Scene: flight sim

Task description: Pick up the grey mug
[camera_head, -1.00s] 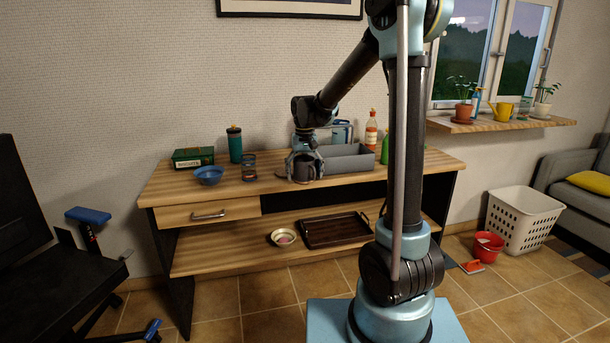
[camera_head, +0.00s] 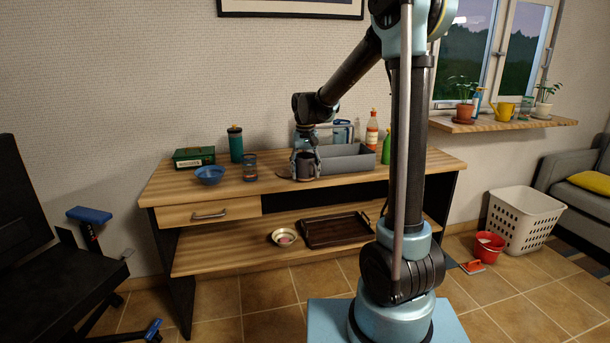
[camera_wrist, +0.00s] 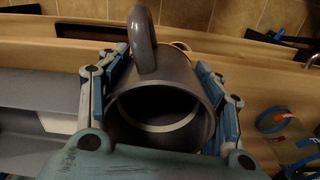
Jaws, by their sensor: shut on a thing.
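The grey mug (camera_head: 305,168) is at my gripper on the table top, in front of the grey open box. In the wrist view the mug (camera_wrist: 178,72) fills the middle, its open mouth facing the camera and its handle pointing to the top. My gripper (camera_head: 305,165) is shut on the mug. In the wrist view the fingers of my gripper (camera_wrist: 160,95) press on its left and right sides. The head view does not clearly show whether the mug's base touches the table.
A grey box (camera_head: 348,163) stands right behind the mug. A blue-banded glass (camera_head: 249,168), a blue bowl (camera_head: 209,175), a teal tumbler (camera_head: 235,144) and a green tin (camera_head: 194,157) stand to the left. The table's front edge (camera_head: 290,190) is clear.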

